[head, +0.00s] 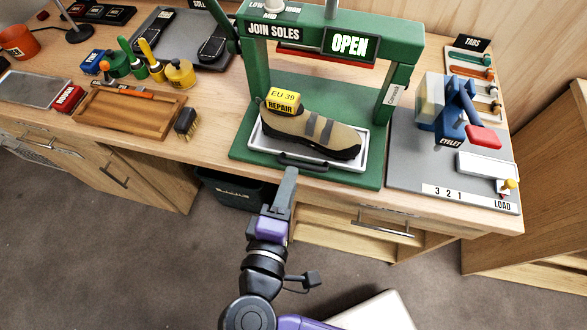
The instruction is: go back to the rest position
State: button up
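My gripper (283,190) is at the end of my arm, in front of the workbench's front edge and just below the tray's dark handle (303,162). I see its grey finger side-on, so the gap between the fingers does not show. I cannot tell whether it touches the handle. A beige climbing shoe (325,134) with grey straps lies on the white tray (264,151) inside the green sole press (256,75). A yellow tag reading EU 39 REPAIR (283,101) sits at the shoe's left end. The press sign reads OPEN (349,46).
On the right stands a blue eyelet tool (455,115) on a grey plate (410,160). On the left are a wooden tray (115,122), a brush (187,123) and glue pots (180,73). A dark bin (232,187) stands under the bench. The floor in front (100,240) is clear.

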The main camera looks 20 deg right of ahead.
jog(key=shift+v, duration=0.9)
jog(key=w+a+f+n+t+y, duration=0.1)
jog(key=w+a+f+n+y, duration=0.15)
jog(key=a+y, duration=0.75)
jog(key=s+d+r+m, duration=0.2)
jog(key=s+d+m, duration=0.4)
jog(key=s+d, duration=0.5)
jog(key=s+d+r+m+t, duration=0.1)
jog(key=s+d+r+m, duration=0.2)
jog(key=s+d+m, duration=0.4)
jog(key=s+d, duration=0.3)
jog(key=s, duration=0.1)
jog(key=shift+d+h, duration=0.4)
